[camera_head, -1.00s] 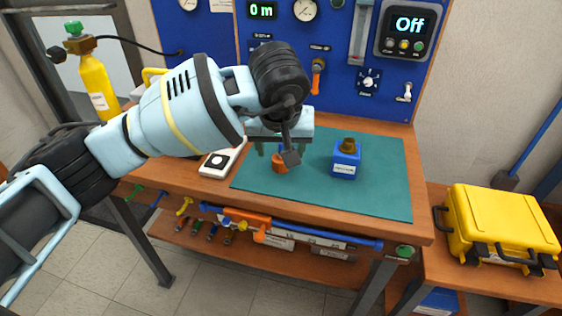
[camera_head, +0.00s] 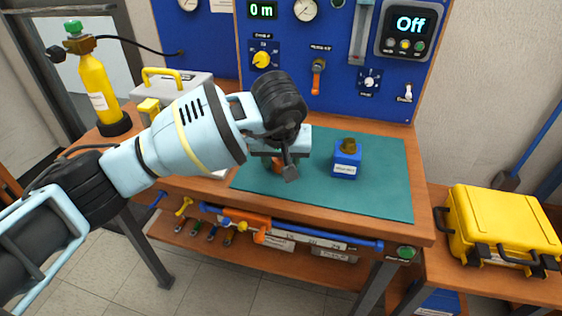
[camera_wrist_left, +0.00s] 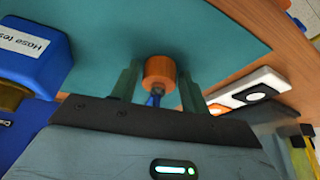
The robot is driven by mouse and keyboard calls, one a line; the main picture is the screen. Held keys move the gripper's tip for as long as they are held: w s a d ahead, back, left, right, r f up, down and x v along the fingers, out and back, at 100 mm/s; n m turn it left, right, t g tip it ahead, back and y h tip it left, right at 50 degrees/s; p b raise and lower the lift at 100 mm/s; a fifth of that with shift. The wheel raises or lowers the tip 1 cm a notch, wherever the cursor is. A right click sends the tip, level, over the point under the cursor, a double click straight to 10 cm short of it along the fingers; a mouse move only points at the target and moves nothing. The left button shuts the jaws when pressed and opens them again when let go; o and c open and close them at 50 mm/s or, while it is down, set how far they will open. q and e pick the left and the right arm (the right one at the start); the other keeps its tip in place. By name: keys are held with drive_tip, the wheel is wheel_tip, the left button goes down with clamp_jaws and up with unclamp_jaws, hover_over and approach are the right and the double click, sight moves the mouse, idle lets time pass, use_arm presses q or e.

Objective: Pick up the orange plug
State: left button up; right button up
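The orange plug (camera_wrist_left: 160,70) stands on the teal mat (camera_head: 380,190), mostly hidden behind my left gripper in the head view. My left gripper (camera_wrist_left: 161,88) is low over it, pointing down. In the left wrist view its two green fingers are apart, one on each side of the plug. A small gap shows at the left finger; contact at the right finger is hard to tell. A small blue part shows below the plug's orange end in that view. My right gripper is in neither view.
A blue labelled block (camera_head: 345,162) with a brown fitting stands on the mat, right of my gripper. A white device (camera_wrist_left: 245,93) lies beside the mat. The blue panel (camera_head: 340,95) rises behind the bench. The mat's right part is clear.

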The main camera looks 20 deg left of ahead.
sight(280, 163)
use_arm(q)
drive_tip(key=c, duration=0.7)
drive_tip(key=shift+o, duration=0.2)
drive_tip(key=shift+r, duration=0.5)
drive_tip(key=v, duration=0.2)
drive_tip(key=shift+r, duration=0.4)
drive_tip(key=s+d+r, duration=0.1)
drive_tip(key=s+d, duration=0.2)
drive_tip(key=s, duration=1.2)
drive_tip(key=shift+r+p, duration=0.15)
drive_tip(key=shift+p, duration=0.15)
drive_tip(key=shift+r, duration=0.1)
